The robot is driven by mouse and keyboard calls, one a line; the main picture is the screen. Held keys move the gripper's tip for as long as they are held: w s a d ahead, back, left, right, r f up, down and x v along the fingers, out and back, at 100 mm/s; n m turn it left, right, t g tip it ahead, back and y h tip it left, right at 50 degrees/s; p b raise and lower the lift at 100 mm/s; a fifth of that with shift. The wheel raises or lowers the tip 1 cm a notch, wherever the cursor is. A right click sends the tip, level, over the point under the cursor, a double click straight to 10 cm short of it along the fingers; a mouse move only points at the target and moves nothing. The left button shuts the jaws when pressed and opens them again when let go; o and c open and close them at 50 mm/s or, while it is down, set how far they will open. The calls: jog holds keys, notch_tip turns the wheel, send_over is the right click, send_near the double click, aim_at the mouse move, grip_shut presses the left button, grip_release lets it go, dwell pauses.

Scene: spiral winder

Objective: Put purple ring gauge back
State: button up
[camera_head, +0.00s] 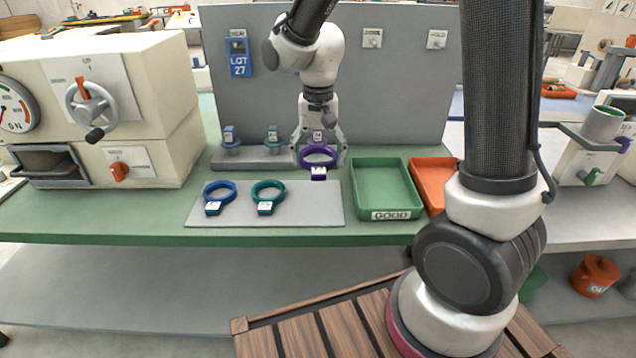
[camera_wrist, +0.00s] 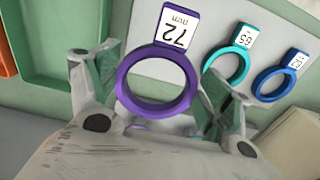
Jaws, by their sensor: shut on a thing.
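The purple ring gauge (camera_head: 319,157), with a white label tab, is held between the two fingers of my gripper (camera_head: 319,155). In the wrist view the purple ring (camera_wrist: 157,103) sits between the fingertips (camera_wrist: 160,95), with its "72 mm" tab pointing away from the wrist. It appears above the bench, behind the grey mat (camera_head: 318,208). On the mat lie a blue ring gauge (camera_head: 233,190) at left and a teal ring gauge (camera_head: 282,192) in the middle. The mat's right part is bare.
Behind the mat, a grey stand (camera_head: 250,162) carries blue (camera_head: 230,135) and teal (camera_head: 272,135) labelled pieces; a purple one (camera_head: 318,136) shows by my gripper. A green "GOOD" tray (camera_head: 390,214) and an orange tray (camera_head: 425,180) are to the right. A beige machine (camera_head: 150,80) stands left.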

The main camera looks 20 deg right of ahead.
aim_at(318, 194)
notch_tip(318, 194, down, 8)
jog(key=shift+f, duration=0.25)
jog(key=shift+f, duration=0.1)
jog(key=o, duration=1.1)
notch_tip(318, 194, up, 12)
jog(key=s+d+r+n+t, duration=0.1)
jog(key=s+d+r, duration=0.2)
jog(key=s+d, duration=0.2)
jog(key=s+d+r+n+t, duration=0.1)
jog(key=s+d+r, duration=0.3)
jog(key=s, duration=0.4)
jog(key=s+d+r+n+t, duration=0.1)
jog(key=s+d+r+t, duration=0.1)
jog(key=s+d+r, duration=0.2)
jog(key=shift+s+d+r+n, duration=0.1)
jog(key=shift+s+d+n, duration=0.05)
jog(key=shift+s+d, duration=0.4)
jog(key=shift+s+d+r+n, duration=0.15)
jog(key=shift+s+d, duration=0.2)
jog(key=shift+s, duration=0.35)
